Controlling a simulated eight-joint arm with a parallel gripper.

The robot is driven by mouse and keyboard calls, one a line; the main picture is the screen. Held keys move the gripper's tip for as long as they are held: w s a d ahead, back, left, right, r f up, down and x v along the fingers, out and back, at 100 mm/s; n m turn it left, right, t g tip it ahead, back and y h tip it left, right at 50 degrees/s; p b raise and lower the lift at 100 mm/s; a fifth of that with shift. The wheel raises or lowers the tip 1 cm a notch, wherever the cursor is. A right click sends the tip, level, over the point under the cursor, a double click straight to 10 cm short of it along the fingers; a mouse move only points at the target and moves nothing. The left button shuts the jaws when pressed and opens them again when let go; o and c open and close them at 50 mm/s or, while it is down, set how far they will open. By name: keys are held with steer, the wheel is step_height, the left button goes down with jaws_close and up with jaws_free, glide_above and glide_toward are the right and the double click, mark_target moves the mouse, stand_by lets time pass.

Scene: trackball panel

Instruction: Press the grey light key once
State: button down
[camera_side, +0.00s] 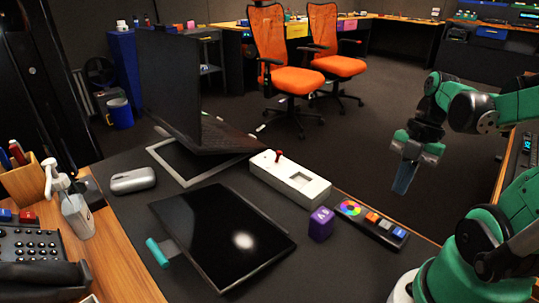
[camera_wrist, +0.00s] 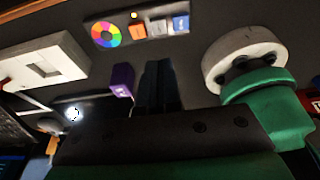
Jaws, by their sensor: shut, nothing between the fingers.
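A dark control strip lies near the desk's right edge in the side view (camera_side: 356,219). It carries a colour wheel (camera_side: 350,208), an orange key (camera_side: 373,217), a grey key (camera_side: 385,225) and a blue key (camera_side: 399,233). In the wrist view the grey key (camera_wrist: 158,27) sits between the orange key (camera_wrist: 138,31) and the blue key (camera_wrist: 181,23). My gripper (camera_side: 403,184) is shut and empty, raised in the air, apart from the strip. In the wrist view its dark fingers (camera_wrist: 160,68) point toward the grey key, with a gap in the picture.
A purple cube (camera_side: 321,223) stands left of the strip. A white box (camera_side: 290,178) with a red-knobbed stick is behind it. A black tablet (camera_side: 222,235), a laptop (camera_side: 185,100) and a grey case (camera_side: 132,181) are further left. Orange chairs (camera_side: 292,80) stand beyond the desk.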

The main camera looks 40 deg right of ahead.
glide_above(384, 224)
steer(key=f, duration=0.4)
steer(key=shift+d+f, duration=0.15)
steer(key=shift+d, duration=0.2)
steer(key=shift+f, duration=1.35)
steer(key=shift+f, duration=0.95)
steer(key=shift+r, duration=0.7)
steer(key=a+v, duration=0.1)
steer(key=v, duration=1.1)
steer(key=shift+r, duration=0.5)
